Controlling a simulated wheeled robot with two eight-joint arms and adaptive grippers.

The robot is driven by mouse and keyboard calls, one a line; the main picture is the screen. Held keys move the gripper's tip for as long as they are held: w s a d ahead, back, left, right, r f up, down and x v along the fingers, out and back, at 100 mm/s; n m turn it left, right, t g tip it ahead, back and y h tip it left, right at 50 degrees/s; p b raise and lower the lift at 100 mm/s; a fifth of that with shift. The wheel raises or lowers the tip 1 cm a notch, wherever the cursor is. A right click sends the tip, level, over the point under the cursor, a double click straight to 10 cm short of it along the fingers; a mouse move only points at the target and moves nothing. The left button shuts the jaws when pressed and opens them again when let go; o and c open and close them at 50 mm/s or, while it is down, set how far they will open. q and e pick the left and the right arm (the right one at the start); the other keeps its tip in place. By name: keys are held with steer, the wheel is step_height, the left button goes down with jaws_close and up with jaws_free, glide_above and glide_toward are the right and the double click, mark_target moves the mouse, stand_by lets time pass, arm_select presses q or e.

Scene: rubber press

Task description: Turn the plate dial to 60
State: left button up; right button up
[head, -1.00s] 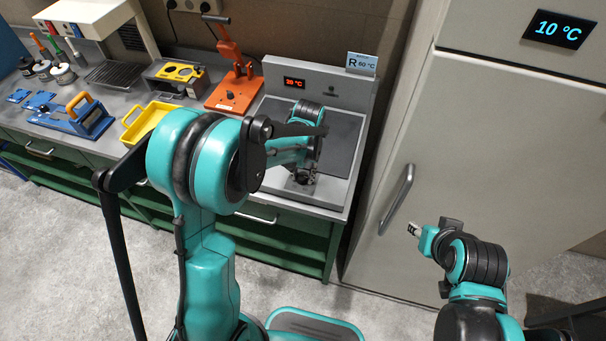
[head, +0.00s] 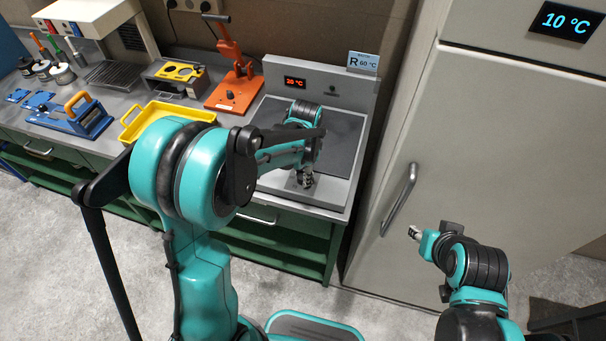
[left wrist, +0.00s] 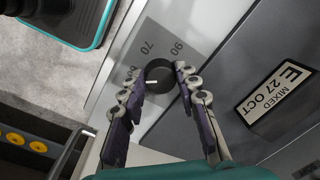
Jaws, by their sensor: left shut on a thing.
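The heating plate (head: 343,128) is a dark grey square in a light housing at the right end of the bench. Its red display (head: 295,82) seems to read 20 °C. In the left wrist view its black dial (left wrist: 158,88) has a short white mark; 70 and 90 are printed beside it and another figure is partly hidden. My left gripper (left wrist: 160,72) has its fingers on both sides of the dial, shut on it. In the head view the left gripper (head: 304,180) is at the housing's front and hides the dial. My right gripper (head: 414,232) hangs before the cabinet; its jaws are too small to judge.
A card (head: 362,63) reading R 60 °C stands behind the plate. An orange press (head: 234,92) and a yellow tray (head: 165,112) are to its left. A tall grey cabinet (head: 480,150) with a handle (head: 398,198) stands close on the right. A label (left wrist: 278,92) reads MIXED 27 OCT.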

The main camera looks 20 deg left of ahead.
arm_select(q)
steer(key=shift+m, duration=0.5)
steer(key=o, duration=1.2)
steer(key=shift+c, duration=0.2)
step_height(320, 180, up, 12)
steer(key=shift+s+d, duration=0.2)
steer(key=shift+s, duration=0.05)
